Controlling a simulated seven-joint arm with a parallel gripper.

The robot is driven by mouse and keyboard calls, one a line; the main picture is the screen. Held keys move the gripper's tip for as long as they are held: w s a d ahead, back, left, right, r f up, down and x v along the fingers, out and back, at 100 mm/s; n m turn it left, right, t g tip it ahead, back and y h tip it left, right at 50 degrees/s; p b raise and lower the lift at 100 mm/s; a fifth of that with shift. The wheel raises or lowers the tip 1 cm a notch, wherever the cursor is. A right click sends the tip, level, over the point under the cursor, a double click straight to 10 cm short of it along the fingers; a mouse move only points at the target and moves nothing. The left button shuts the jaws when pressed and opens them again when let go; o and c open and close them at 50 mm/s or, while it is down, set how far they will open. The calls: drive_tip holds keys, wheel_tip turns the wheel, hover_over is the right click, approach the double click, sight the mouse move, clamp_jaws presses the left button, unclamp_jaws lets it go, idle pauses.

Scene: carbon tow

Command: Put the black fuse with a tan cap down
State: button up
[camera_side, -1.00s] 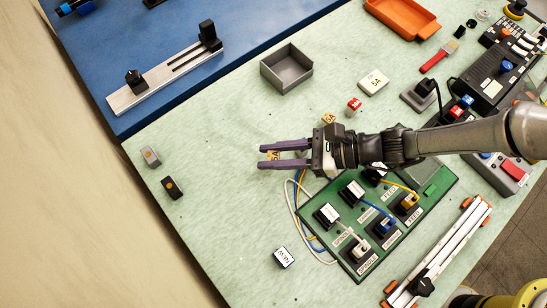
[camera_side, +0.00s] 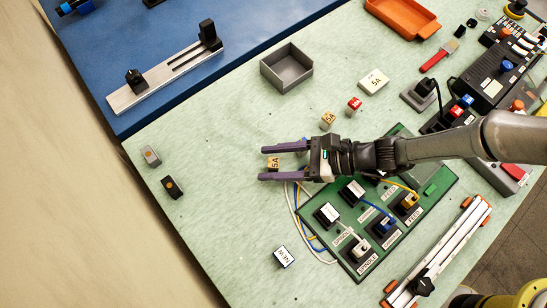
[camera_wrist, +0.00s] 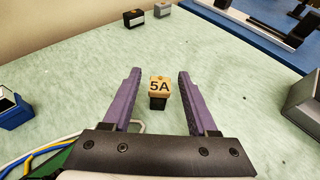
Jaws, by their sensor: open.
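The black fuse with a tan cap (camera_side: 274,163), marked 5A, stands on the pale green bench mat between the fingers of my gripper (camera_side: 284,163). In the wrist view the fuse (camera_wrist: 159,92) shows its tan cap above a black body, with a gap to each purple finger of my gripper (camera_wrist: 155,95). My gripper is open and neither finger touches the fuse. A second tan-capped piece (camera_side: 328,119) stands above my gripper in the side view.
A green board (camera_side: 345,250) with wired fuse holders lies just right of my gripper.

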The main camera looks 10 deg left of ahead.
drive_tip(key=shift+r, duration=0.25)
drive_tip(key=v, duration=1.2)
drive_tip(key=shift+f, duration=0.15)
drive_tip(key=shift+d, duration=0.1)
